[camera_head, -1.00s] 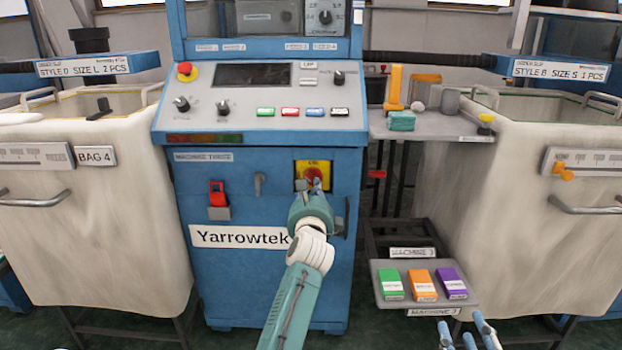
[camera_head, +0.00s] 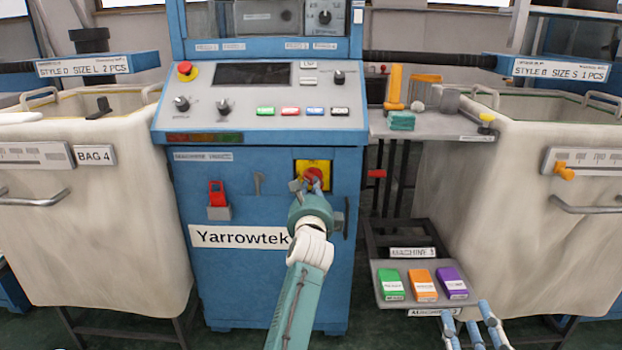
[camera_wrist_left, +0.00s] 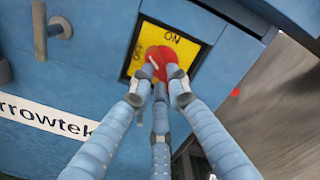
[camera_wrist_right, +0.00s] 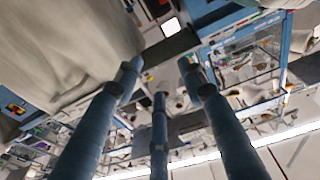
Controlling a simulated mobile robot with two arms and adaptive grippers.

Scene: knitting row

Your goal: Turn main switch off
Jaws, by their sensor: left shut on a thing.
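The main switch is a red knob (camera_head: 313,175) on a yellow plate (camera_head: 319,166) on the blue machine's front panel. In the left wrist view the plate (camera_wrist_left: 190,52) reads ON at its top and OFF at its left, and the fingers meet on the red knob (camera_wrist_left: 152,60). My left gripper (camera_head: 309,184) is shut on this knob and partly hides it, so I cannot tell its exact pointing. My right gripper (camera_head: 468,325) is low at the lower right, with its fingers apart and empty in the right wrist view (camera_wrist_right: 160,72).
A red padlock-like item (camera_head: 217,193) and a grey handle (camera_head: 258,182) are left of the switch. A red emergency button (camera_head: 186,70) is on the console above. A small tray (camera_head: 385,300) with green, orange and purple boxes stands by my right gripper. Cloth bins flank the machine.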

